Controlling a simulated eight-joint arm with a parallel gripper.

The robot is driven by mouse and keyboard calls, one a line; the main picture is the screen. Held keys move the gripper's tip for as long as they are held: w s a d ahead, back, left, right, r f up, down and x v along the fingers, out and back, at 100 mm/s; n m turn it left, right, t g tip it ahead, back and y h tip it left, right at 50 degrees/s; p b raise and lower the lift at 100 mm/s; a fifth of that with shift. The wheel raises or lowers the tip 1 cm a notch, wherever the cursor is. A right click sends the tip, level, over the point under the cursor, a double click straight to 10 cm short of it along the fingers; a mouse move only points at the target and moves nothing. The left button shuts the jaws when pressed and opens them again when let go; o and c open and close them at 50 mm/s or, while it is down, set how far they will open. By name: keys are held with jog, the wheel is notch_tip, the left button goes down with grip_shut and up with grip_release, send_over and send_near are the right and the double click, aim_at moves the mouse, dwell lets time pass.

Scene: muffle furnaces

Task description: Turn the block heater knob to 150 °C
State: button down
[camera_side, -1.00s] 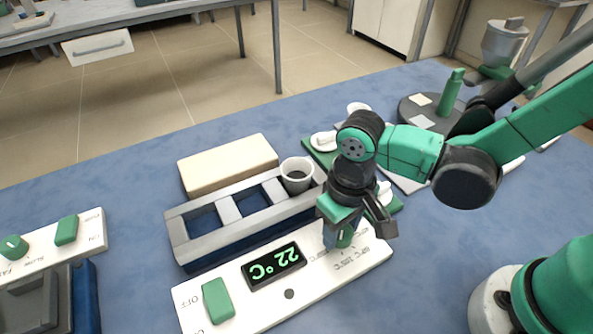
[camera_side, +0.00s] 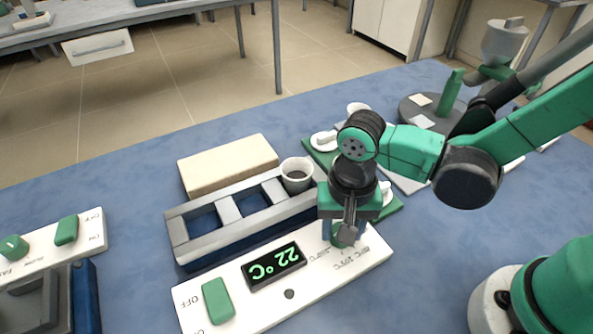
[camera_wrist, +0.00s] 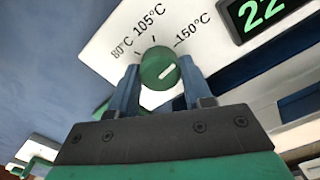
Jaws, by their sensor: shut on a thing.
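The block heater's white control panel (camera_side: 340,268) lies in front of the metal block (camera_side: 235,208). Its green knob (camera_side: 345,238) is mostly hidden by my gripper (camera_side: 345,225) in the side view. In the wrist view the round green knob (camera_wrist: 158,66) sits between the two blue fingers of my gripper (camera_wrist: 160,82), which are shut on its sides. The knob's white pointer line slants to the right and slightly up, below the 150 °C tick. The labels 80 °C, 105 °C and 150 °C (camera_wrist: 192,28) are readable. The display (camera_side: 273,266) reads 22 °C.
A green on/off switch (camera_side: 218,300) is on the same panel. A cup (camera_side: 297,174) stands at the block's right end, and a beige box (camera_side: 228,164) lies behind it. Another device's panel (camera_side: 45,248) is at the left.

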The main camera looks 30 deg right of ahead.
dwell(0.4)
jog(key=shift+c, duration=1.8)
grip_release()
jog(key=shift+r, duration=2.8)
jog(key=w+d+r+n+t, duration=0.1)
jog(key=d+r+n+t, duration=0.2)
jog(key=d, duration=0.4)
jog(key=w+d+r+n+t, duration=0.1)
jog(key=d+r+n+t, duration=0.2)
jog(key=d, duration=0.3)
jog(key=shift+w+d+t, duration=0.35)
jog(key=shift+d+t, duration=0.05)
jog(key=shift+t, duration=0.2)
